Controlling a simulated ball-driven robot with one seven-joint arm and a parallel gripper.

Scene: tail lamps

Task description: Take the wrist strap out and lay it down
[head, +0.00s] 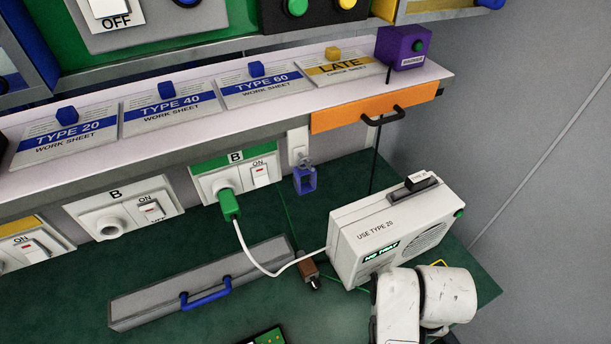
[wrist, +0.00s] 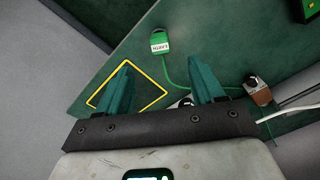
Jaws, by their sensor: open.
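I cannot pick out a wrist strap with certainty in either view. My gripper (wrist: 163,78) is open, its two teal fingers apart, with nothing held between them. It is over the green bench near a yellow square outline (wrist: 125,88). A green tag marked EARTH (wrist: 160,41) lies beyond the fingers, with a green cord running to a brown block (wrist: 258,90). A small black and white part between the fingers is mostly hidden. An orange drawer front (head: 350,112) with a black handle sits under the shelf and looks shut. The head view does not show my fingers.
A white heater-like unit (head: 395,235) marked USE TYPE 20 stands near my arm. Its white cable runs to a green plug (head: 229,204) in a wall socket. A long grey case (head: 200,285) with a blue handle lies left. The shelf (head: 260,100) overhangs the bench.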

